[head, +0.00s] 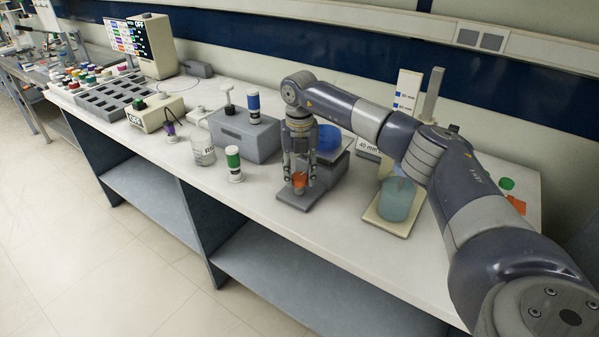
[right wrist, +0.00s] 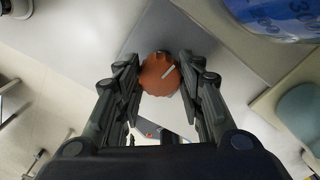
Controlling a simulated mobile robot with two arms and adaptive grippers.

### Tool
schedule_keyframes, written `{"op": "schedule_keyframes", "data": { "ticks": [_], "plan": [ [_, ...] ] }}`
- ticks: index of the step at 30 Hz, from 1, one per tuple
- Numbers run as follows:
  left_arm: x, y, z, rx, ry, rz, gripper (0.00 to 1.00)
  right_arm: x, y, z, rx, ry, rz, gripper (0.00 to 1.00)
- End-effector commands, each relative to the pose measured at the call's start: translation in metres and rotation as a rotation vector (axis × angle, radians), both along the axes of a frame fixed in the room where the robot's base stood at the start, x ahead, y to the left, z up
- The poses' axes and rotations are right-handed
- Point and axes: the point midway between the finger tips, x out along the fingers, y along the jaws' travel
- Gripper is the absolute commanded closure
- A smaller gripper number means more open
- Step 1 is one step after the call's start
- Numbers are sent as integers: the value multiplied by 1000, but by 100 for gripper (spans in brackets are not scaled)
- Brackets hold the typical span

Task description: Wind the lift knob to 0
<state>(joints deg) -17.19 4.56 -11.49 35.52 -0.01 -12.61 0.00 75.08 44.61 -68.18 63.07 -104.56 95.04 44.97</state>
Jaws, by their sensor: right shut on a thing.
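The lift knob is orange-red with a ridged rim; it shows in the right wrist view (right wrist: 157,77) and, low between my fingers, in the head view (head: 299,180). A pale mark shows on its right side in the wrist view; I cannot read any 0 mark. My right gripper (head: 300,178) points down over the knob, its fingers on either side and shut on it. The lift's grey base (head: 296,198) lies under the knob. My left gripper is not in view.
A teal jar (head: 396,199) stands on a pale plate under my right arm. Left are a green-banded vial (head: 233,163), a glass beaker (head: 203,149) and a grey block (head: 244,137). Bare bench shows in front.

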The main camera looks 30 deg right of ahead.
Motion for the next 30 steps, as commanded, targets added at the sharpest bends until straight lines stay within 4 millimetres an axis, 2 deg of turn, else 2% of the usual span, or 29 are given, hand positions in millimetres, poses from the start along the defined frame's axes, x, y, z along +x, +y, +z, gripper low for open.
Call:
{"op": "schedule_keyframes", "data": {
  "ticks": [30],
  "plan": [
    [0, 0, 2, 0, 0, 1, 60, 0, 0, 0, 1, 0, 964, 89]
  ]
}}
